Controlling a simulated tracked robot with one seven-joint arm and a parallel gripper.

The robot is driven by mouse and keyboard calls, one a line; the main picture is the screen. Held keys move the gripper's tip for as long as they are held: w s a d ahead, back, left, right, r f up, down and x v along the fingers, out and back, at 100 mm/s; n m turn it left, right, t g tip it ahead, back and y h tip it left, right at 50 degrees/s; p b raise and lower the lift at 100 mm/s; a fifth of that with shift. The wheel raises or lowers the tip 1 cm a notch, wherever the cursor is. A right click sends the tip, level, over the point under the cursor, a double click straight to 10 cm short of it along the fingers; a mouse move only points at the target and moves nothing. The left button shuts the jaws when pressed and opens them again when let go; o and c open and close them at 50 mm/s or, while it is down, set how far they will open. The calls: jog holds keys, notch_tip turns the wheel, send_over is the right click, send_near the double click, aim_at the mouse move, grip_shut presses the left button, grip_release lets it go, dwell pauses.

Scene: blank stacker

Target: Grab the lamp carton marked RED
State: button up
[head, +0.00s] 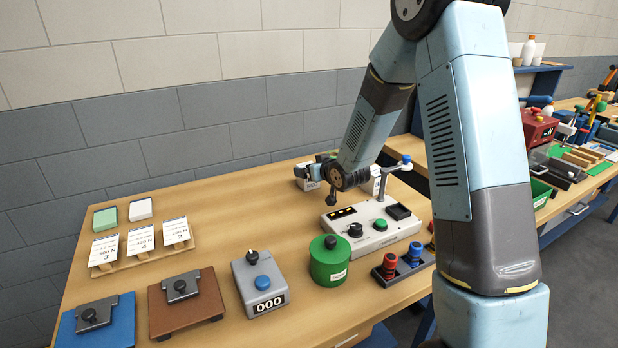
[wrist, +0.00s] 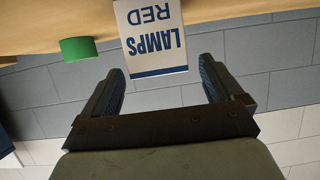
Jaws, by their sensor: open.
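The lamp carton (wrist: 152,38), white with a dark blue band and the words LAMPS RED, stands on the table in the wrist view, where the picture is upside down. My gripper (wrist: 161,66) is open, with its two fingers spread toward the carton's near end, one to each side; I cannot tell whether they touch it. In the head view my gripper (head: 316,170) is low over the back of the table, and a white carton (head: 309,185) shows partly behind it. Another white box (head: 375,184) is partly hidden by my arm.
A green canister (head: 328,262), a grey counter box (head: 258,284) and a black holder with red and blue pieces (head: 403,264) are nearer. A brick wall (head: 220,110) is behind. The table's back left is clear.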

jog(key=shift+x, duration=2.65)
jog(key=shift+c, duration=0.3)
jog(key=c, duration=1)
jog(key=shift+r, duration=0.2)
